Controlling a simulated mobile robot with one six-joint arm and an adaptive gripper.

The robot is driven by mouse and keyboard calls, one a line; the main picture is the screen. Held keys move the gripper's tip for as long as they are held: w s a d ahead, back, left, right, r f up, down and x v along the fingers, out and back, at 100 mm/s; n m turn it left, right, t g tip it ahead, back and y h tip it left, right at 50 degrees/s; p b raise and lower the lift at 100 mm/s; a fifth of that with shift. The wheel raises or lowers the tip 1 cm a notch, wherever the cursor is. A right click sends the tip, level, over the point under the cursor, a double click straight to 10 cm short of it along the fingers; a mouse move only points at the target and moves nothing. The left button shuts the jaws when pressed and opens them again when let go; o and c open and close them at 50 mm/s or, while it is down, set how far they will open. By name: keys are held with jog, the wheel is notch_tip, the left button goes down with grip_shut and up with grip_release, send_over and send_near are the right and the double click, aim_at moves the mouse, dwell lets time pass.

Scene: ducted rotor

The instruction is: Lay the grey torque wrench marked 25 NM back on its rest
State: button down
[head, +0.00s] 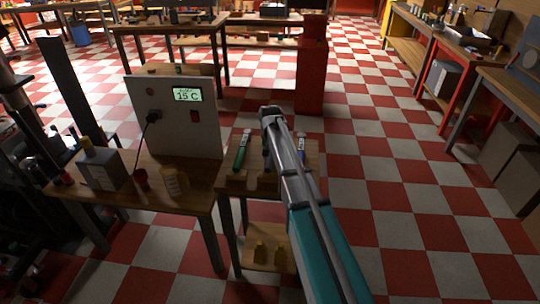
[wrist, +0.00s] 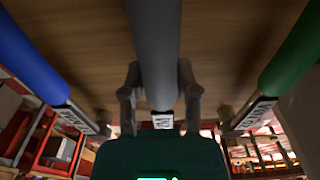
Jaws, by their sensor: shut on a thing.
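The grey torque wrench (wrist: 155,45) runs through the middle of the wrist view, with a small label at its lower end whose number I cannot read. My gripper (wrist: 158,85) has one finger on each side of its handle and is shut on it. A blue wrench (wrist: 28,60) lies to its left and a green wrench (wrist: 292,58) to its right. In the head view the green wrench (head: 242,150) and the blue wrench (head: 301,147) lie on a small wooden stand (head: 232,182). My arm hides the grey wrench there. I cannot tell whether it touches its rest.
A red cabinet (head: 312,75) stands behind. The checkered floor at right is clear.

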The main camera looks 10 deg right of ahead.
jog(key=shift+f+b, duration=0.4)
jog(key=shift+b, duration=0.05)
dwell(0.5)
jog(key=shift+c, duration=1.3)
grip_release()
jog(key=shift+r, duration=0.1)
